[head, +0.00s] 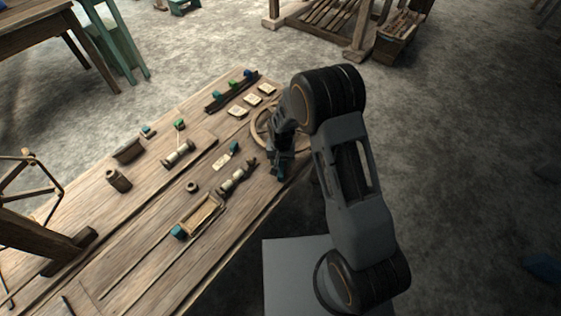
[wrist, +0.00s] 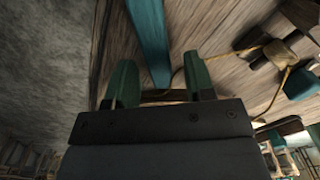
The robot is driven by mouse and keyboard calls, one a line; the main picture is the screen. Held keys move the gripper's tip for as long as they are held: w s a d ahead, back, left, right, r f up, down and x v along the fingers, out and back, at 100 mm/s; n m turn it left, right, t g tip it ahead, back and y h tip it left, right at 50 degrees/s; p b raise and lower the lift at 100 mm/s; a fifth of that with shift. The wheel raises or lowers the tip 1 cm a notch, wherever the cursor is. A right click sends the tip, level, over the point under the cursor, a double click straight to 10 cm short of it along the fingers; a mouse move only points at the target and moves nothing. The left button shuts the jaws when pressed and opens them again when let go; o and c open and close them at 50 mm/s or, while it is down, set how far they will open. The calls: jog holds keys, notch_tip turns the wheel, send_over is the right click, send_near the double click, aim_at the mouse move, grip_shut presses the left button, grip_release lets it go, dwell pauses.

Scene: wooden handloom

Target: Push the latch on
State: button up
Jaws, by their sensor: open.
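My gripper (head: 280,168) is over the far right edge of the wooden bench, beside a round wooden hoop (head: 257,128). In the wrist view my gripper (wrist: 161,82) shows two green fingers spread apart with nothing held between them. A flat teal bar (wrist: 149,40) stretches ahead of the fingers, lined up with the gap between them. I cannot tell whether this bar is the latch, nor whether the fingers touch it. No latch can be clearly made out in the head view, where my arm and gripper cover part of the bench edge.
The bench (head: 150,215) holds a small wooden tray (head: 203,213), a spool (head: 178,154), pale cards (head: 252,99) and a dark rack (head: 230,92). A cord (wrist: 193,62) and a wooden block (wrist: 279,52) lie right of the fingers. Open floor (head: 460,150) is right of my arm.

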aim_at(281, 163)
notch_tip(281, 163, up, 12)
jog(key=p, duration=0.1)
jog(key=shift+r, duration=0.2)
dwell(0.6)
jog(key=s+d+r+t+p, duration=0.1)
jog(key=s+d+r+p, duration=0.3)
jog(key=r, duration=0.5)
jog(key=s+d+r+t+p, duration=0.1)
jog(key=s+d+r+p, duration=0.3)
jog(key=s+r, duration=0.4)
jog(key=s+d+r+n+t+p, duration=0.1)
jog(key=s+d+r+p, duration=0.3)
jog(key=r, duration=0.7)
jog(key=shift+s+r+t, duration=0.15)
jog(key=shift+s+t, duration=0.15)
jog(key=shift+s, duration=0.65)
jog(key=shift+a, duration=0.1)
jog(key=shift+c, duration=0.6)
